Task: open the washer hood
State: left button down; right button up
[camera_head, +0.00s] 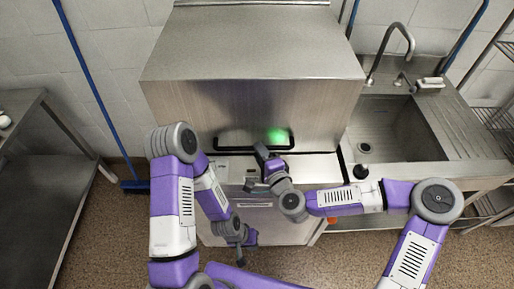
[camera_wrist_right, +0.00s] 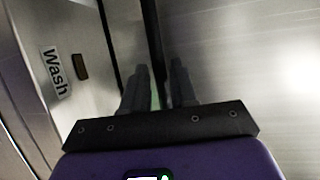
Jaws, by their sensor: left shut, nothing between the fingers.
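The washer hood (camera_head: 245,100) is a large steel box, lowered over the counter. Its long black handle (camera_head: 228,148) runs along the lower front edge. My right gripper (camera_head: 262,152) is at the right half of the handle. In the right wrist view, a dark bar, probably the handle (camera_wrist_right: 153,35), runs down to between the fingertips of my right gripper (camera_wrist_right: 160,72). I cannot tell whether the fingers grip it. My left gripper (camera_head: 249,238) is shut and empty, low in front of the washer, away from the handle.
A "Wash" label (camera_wrist_right: 55,72) shows on the washer front panel. A sink (camera_head: 395,130) with a tap (camera_head: 395,35) is to the right. A steel table (camera_head: 35,160) and a blue-handled broom (camera_head: 92,85) are to the left. Open floor lies between that table and the washer.

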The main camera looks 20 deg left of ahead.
jog(key=shift+x, duration=1.45)
jog(key=shift+c, duration=0.3)
grip_shut()
